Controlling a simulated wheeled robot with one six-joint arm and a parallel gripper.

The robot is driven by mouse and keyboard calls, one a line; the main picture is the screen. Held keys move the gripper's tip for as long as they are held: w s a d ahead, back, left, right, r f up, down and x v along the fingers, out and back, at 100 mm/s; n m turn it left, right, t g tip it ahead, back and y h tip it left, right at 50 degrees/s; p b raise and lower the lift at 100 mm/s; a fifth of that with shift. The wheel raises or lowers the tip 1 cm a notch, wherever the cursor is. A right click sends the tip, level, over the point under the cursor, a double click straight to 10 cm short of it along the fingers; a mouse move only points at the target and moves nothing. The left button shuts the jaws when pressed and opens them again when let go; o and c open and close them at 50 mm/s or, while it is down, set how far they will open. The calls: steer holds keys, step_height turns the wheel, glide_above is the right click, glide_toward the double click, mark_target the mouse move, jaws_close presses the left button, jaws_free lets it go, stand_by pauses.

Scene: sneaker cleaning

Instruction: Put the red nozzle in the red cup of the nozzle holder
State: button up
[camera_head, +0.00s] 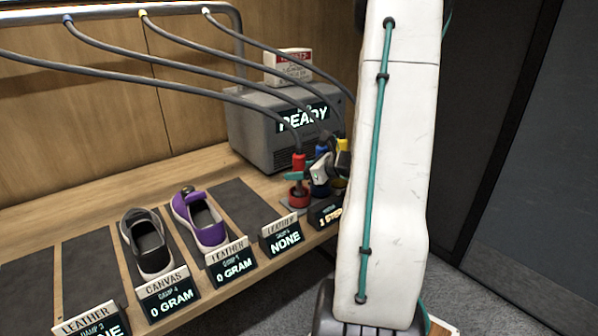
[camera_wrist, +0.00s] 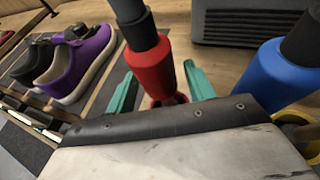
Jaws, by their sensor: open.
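The red nozzle (camera_head: 299,162) stands upright on its dark hose, directly above the red cup (camera_head: 298,199) of the nozzle holder. Its lower end appears to reach into the cup, but the fingers partly hide this. In the wrist view the red nozzle (camera_wrist: 152,66) rises between the two teal fingers of my gripper (camera_wrist: 160,72). The fingers are open, one on each side of it, with gaps visible. My gripper also shows in the head view (camera_head: 297,176), low on the nozzle.
A blue nozzle (camera_wrist: 275,75) stands close to the right of my gripper. A yellow nozzle (camera_head: 343,154) is beside it. A grey machine (camera_head: 260,125) reading READY stands behind. A purple shoe (camera_head: 203,222) and a dark shoe (camera_head: 147,242) sit on mats to the left.

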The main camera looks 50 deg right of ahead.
steer(key=shift+r, duration=0.2)
steer(key=v, duration=1.1)
steer(key=w+a+r+n+g+y, duration=0.1)
steer(key=a+r+n+g+y, duration=0.1)
steer(key=a+n, duration=0.45)
steer(key=w+a+r+n+g+y, duration=0.1)
steer(key=a+r+n+g, duration=0.15)
steer(key=a, duration=0.65)
steer(key=w+a+r+n+g+y, duration=0.1)
steer(key=w+a+n+g+y, duration=0.15)
steer(key=a+n, duration=0.35)
steer(key=s+a+r+n+g+h, duration=0.3)
steer(key=s+a+n+g+h, duration=0.2)
steer(key=s+a+n, duration=0.8)
steer(key=shift+s+a+r+n+h, duration=0.3)
steer(key=shift+a+n+h, duration=0.85)
steer(key=shift+n, duration=1.95)
steer(key=shift+s+d+f, duration=0.1)
steer(key=shift+d, duration=0.1)
